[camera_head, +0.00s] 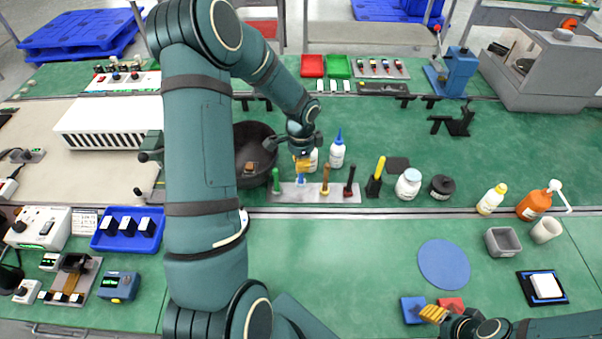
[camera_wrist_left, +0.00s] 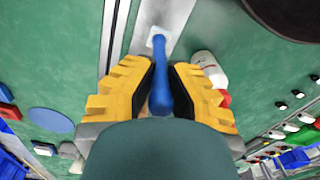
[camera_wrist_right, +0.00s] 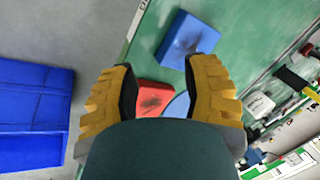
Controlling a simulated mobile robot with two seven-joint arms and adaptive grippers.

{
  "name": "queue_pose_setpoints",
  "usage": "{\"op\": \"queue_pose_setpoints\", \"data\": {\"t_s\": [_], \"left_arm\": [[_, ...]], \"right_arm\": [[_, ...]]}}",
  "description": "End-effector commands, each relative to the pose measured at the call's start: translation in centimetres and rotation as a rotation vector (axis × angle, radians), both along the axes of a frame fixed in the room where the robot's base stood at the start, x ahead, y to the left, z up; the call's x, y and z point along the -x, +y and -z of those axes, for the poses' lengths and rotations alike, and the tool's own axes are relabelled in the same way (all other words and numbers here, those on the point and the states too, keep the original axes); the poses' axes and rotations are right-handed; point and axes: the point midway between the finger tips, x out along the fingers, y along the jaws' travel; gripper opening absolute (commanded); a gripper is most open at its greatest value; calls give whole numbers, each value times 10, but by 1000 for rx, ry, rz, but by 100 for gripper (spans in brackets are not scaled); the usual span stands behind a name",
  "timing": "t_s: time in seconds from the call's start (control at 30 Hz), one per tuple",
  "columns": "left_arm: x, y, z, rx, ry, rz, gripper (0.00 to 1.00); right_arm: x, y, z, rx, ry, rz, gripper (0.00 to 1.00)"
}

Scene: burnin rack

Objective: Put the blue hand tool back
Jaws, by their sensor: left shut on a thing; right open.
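The blue hand tool (camera_head: 301,180) stands roughly upright at the grey tool rack (camera_head: 345,197), between a green-handled and an orange-handled tool. My left gripper (camera_head: 302,165) is shut on its handle from above. In the left wrist view the blue handle (camera_wrist_left: 160,80) lies between the yellow fingers (camera_wrist_left: 160,92), and its pale far end meets the grey strip (camera_wrist_left: 172,12). I cannot tell whether it is fully seated. My right gripper (camera_head: 433,314) is open and empty near the front edge; it also shows in the right wrist view (camera_wrist_right: 160,92).
Green (camera_head: 277,182), orange (camera_head: 325,180) and black (camera_head: 349,185) tools crowd the rack. Blue (camera_head: 412,310) and red (camera_head: 451,305) blocks lie by my right gripper.

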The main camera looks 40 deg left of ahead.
Motion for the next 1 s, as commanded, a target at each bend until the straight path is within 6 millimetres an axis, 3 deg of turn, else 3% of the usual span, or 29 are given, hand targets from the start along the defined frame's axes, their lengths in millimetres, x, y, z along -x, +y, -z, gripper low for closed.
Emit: {"op": "queue_pose_setpoints", "data": {"t_s": [0.4, 0.77, 0.8, 0.87, 1.0], "left_arm": [[0, 0, 42, 1, -1, 0, 0], [0, 0, 45, 0, -1, 0, 0], [0, 0, 46, 0, -1, 0, 17], [0, 0, 45, 0, -1, 0, 36], [0, 0, 45, 0, -1, 0, 36]], "right_arm": [[0, 0, 3, 1, 0, 0, 47], [0, 0, 6, 1, 0, 0, 47], [0, 0, 7, 1, 0, 0, 47], [0, 0, 6, 1, 0, 0, 47], [0, 0, 6, 1, 0, 0, 47]]}}
